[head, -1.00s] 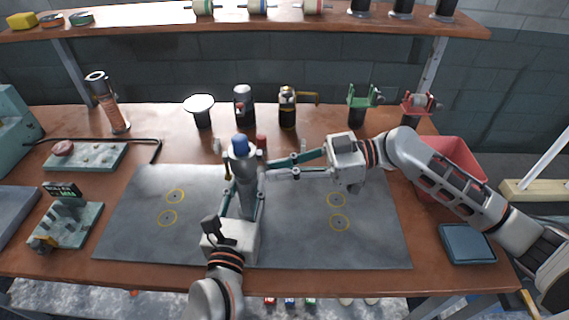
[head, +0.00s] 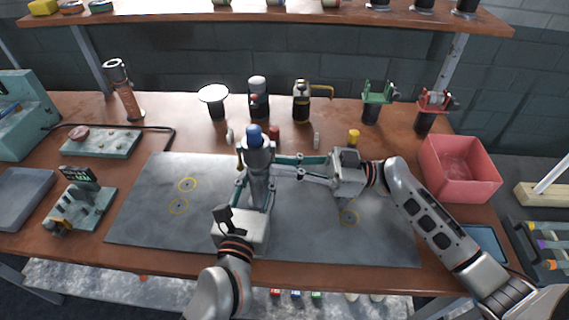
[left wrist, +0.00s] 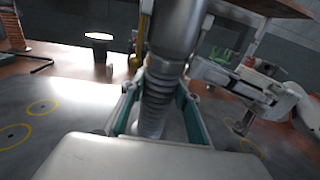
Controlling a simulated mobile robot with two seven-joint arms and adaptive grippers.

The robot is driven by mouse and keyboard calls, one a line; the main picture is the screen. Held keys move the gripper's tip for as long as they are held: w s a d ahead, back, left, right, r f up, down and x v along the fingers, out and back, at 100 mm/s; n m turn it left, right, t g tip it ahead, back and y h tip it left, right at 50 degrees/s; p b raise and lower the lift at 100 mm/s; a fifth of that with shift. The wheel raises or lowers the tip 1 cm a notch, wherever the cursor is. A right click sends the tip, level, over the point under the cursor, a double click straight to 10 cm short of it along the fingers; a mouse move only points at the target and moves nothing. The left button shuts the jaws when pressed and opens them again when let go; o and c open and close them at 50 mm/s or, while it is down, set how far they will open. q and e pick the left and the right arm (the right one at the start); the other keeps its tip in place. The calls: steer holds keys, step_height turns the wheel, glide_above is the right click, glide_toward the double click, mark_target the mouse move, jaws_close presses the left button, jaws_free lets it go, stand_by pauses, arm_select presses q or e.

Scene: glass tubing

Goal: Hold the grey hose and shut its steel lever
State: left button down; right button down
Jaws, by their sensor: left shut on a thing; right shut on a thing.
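The grey hose (head: 261,190) stands upright over the mat, with a metal coupling (head: 256,153) and a blue top. Its ribbed part shows in the left wrist view (left wrist: 157,100), between the green fingers of my left gripper (left wrist: 160,92). My left gripper (head: 257,180) is shut on the hose. A brass-coloured lever (left wrist: 141,45) hangs on the coupling's left side. My right gripper (head: 277,167) reaches in from the right, its fingertips against the coupling's right side and shut on what looks like the steel lever. That lever is largely hidden by the fingers.
The grey mat (head: 140,215) is otherwise clear. Behind it stand a white-topped stand (head: 213,95), a dark bottle (head: 301,103), a small yellow cylinder (head: 354,137) and green (head: 376,95) and red (head: 433,102) roller holders. A red bin (head: 460,170) is at right.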

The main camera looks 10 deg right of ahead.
arm_select(q)
steer(key=shift+d, duration=0.1)
arm_select(e)
steer(key=shift+r, duration=0.1)
steer(key=c, duration=2.1)
jaws_free()
steer(key=shift+c, duration=0.2)
step_height(320, 180, up, 10)
arm_select(q)
steer(key=c, duration=1.4)
jaws_free()
steer(key=shift+c, duration=0.2)
steer(key=shift+s, duration=0.15)
